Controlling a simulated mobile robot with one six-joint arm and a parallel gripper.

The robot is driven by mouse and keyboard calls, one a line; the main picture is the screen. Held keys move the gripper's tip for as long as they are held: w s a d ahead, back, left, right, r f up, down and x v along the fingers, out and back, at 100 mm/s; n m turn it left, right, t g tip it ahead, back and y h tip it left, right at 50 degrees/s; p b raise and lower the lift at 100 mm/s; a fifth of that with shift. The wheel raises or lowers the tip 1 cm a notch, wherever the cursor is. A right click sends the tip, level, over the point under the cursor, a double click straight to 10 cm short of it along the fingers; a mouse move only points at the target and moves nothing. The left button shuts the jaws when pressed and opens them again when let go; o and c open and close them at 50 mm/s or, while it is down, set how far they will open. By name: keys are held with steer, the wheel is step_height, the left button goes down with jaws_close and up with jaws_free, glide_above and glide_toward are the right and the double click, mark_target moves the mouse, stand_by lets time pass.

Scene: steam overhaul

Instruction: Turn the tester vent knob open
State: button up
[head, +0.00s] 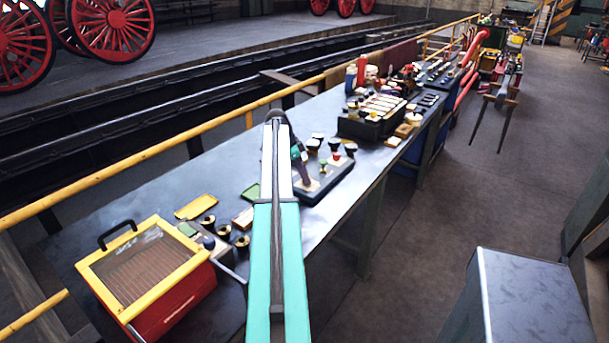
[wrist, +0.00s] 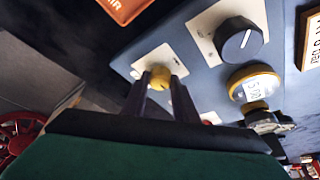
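In the wrist view a small yellow knob (wrist: 160,77) sits on a pale plate on the blue-grey tester panel (wrist: 203,72). The two dark fingers of my gripper (wrist: 160,88) stand one on each side of this knob, tips level with it. I cannot tell whether they touch it. A larger black knob (wrist: 238,38) with a white pointer line is on another pale plate, up and right. A round brass-rimmed gauge (wrist: 256,86) is below that. No label on the yellow knob is readable. In the head view my arm partly hides the tester (head: 328,181) on the bench.
The long bench (head: 345,205) carries a red case with a yellow-framed clear lid (head: 150,262), a yellow tray (head: 196,207) and a black rack (head: 368,127). A yellow rail (head: 160,148) runs behind it. The floor (head: 440,190) to the right is open, up to a grey cabinet (head: 530,290).

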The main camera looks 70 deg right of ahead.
steer(key=c, duration=0.4)
steer(key=shift+a+n, duration=0.1)
steer(key=shift+n, duration=0.4)
steer(key=n+b, duration=0.1)
steer(key=n+t+h, duration=0.1)
steer(key=n, duration=0.1)
steer(key=shift+s+a+f+b, duration=0.1)
steer(key=shift+s+a+b, duration=0.05)
steer(key=shift+b, duration=0.25)
steer(key=n+t+h, duration=0.1)
steer(key=n, duration=0.3)
steer(key=shift+s+b, duration=0.1)
steer(key=shift+b, duration=0.25)
steer(key=n+t, duration=0.2)
steer(key=n, duration=0.3)
steer(key=shift+s, duration=0.2)
steer(key=shift+s+n+t, duration=0.1)
steer(key=shift+n+t, duration=0.9)
steer(key=shift+n, duration=1.4)
steer(key=o, duration=1)
